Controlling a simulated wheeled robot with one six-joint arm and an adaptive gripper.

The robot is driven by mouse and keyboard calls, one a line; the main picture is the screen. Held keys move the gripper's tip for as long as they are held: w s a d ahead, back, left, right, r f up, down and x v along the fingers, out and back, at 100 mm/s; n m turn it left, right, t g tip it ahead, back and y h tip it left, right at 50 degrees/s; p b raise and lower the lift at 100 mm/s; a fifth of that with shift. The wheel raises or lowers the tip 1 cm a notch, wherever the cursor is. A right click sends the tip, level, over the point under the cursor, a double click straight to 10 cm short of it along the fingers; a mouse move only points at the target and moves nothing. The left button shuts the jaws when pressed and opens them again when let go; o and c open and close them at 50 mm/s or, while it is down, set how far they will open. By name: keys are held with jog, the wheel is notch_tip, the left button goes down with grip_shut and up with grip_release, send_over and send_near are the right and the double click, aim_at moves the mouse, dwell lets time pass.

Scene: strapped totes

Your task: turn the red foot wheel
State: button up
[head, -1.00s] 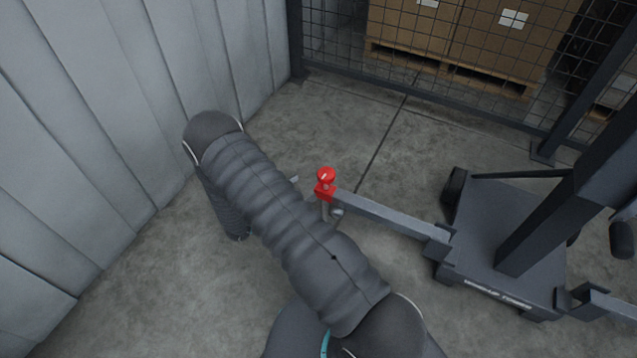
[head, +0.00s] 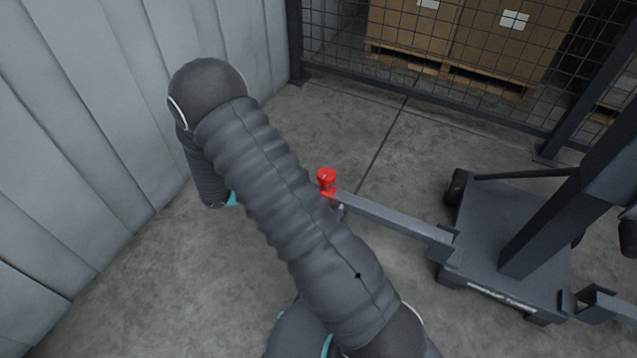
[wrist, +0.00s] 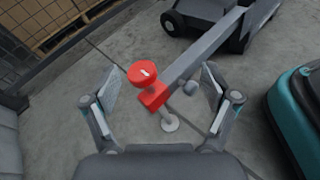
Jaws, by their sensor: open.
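The red foot wheel (head: 326,176) is a small round red knob with a pale mark on its top. It sits on a red block at the end of a grey outrigger bar (head: 395,217). In the wrist view the wheel (wrist: 142,72) lies ahead of and between the fingers of my gripper (wrist: 157,92), with a round foot pad (wrist: 170,123) on the floor below. My gripper is open and empty, and no finger appears to touch the wheel. In the head view my arm hides the gripper and part of the foot.
The bar joins a dark wheeled base with an upright mast (head: 555,215) at right. A pale panelled wall (head: 90,120) stands at left. A mesh fence (head: 440,95) with boxes on pallets behind it closes the back. Bare floor lies between.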

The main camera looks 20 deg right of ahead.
jog(key=s+r+m+y+b, duration=0.5)
jog(key=s+r+m+y, duration=0.4)
jog(key=s+r, duration=0.4)
jog(key=shift+a+r+m+g+y, duration=0.15)
jog(key=shift+r+m+g+y, duration=0.1)
jog(key=shift+m+g+y, duration=0.2)
dwell(0.5)
jog(key=shift+s, duration=0.1)
dwell(0.4)
jog(key=s+a+r+m+t+y+p, duration=0.2)
jog(key=s+r+t+p, duration=0.1)
jog(key=r, duration=0.4)
jog(key=s+a+r+m+t+y+p, duration=0.3)
jog(key=s+r, duration=0.3)
jog(key=r, duration=0.2)
jog(key=shift+s+r+t, duration=0.25)
jog(key=shift+s+t, duration=0.05)
jog(key=shift+t, duration=0.25)
